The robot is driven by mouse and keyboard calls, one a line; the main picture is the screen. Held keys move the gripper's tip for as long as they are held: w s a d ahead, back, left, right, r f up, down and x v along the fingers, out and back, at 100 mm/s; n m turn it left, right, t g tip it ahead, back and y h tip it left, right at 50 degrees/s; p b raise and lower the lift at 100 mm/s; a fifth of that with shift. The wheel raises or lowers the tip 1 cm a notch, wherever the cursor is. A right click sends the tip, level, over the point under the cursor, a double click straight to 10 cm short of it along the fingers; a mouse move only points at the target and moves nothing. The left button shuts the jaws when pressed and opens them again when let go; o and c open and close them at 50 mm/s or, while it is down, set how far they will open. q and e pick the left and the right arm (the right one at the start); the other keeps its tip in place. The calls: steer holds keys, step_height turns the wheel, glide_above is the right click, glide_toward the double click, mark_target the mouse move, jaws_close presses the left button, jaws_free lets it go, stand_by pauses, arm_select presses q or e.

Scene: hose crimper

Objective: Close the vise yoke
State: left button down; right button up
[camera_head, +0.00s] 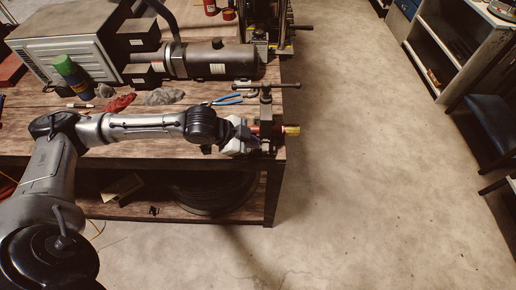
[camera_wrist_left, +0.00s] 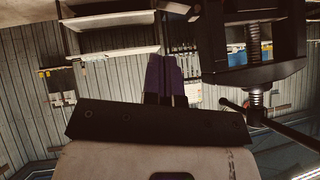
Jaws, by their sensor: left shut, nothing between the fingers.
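The vise (camera_head: 267,108) stands at the right end of the wooden bench, dark metal, with an upright screw and a bar handle (camera_head: 266,86) across its top. A reddish pipe with a brass-coloured end (camera_head: 291,130) sticks out to the right at the vise. My left gripper (camera_head: 256,142) is shut and empty, close beside the vise on its left and near side; I cannot tell whether it touches. In the left wrist view, the shut fingers (camera_wrist_left: 166,78) show left of the vise's dark frame and threaded screw (camera_wrist_left: 254,45). The yoke's latch is hard to make out. My right gripper is out of view.
Blue-handled pliers (camera_head: 225,100), a red cloth (camera_head: 120,103) and a green spray can (camera_head: 72,75) lie or stand on the bench (camera_head: 190,93). A motor unit (camera_head: 215,60) stands behind. A coiled hose (camera_head: 215,195) is on the lower shelf. The floor to the right is clear.

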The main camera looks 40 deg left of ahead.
mark_target(266, 152)
arm_select(q)
steer(key=shift+w+d+f, duration=0.1)
steer(key=shift+w+f, duration=0.3)
steer(key=shift+f, duration=0.55)
steer(key=shift+w+d+f, duration=0.1)
steer(key=shift+w+f, duration=0.25)
steer(key=shift+f, duration=0.55)
steer(key=shift+w+f, duration=0.4)
steer(key=shift+f, duration=0.55)
steer(key=f, duration=0.3)
steer(key=shift+s+a, duration=0.15)
steer(key=shift+s, duration=0.2)
steer(key=s+a+r+p, duration=0.2)
steer(key=s+r+p, duration=0.3)
steer(key=r, duration=0.7)
steer(key=shift+s+a, duration=0.35)
steer(key=shift+s, duration=0.55)
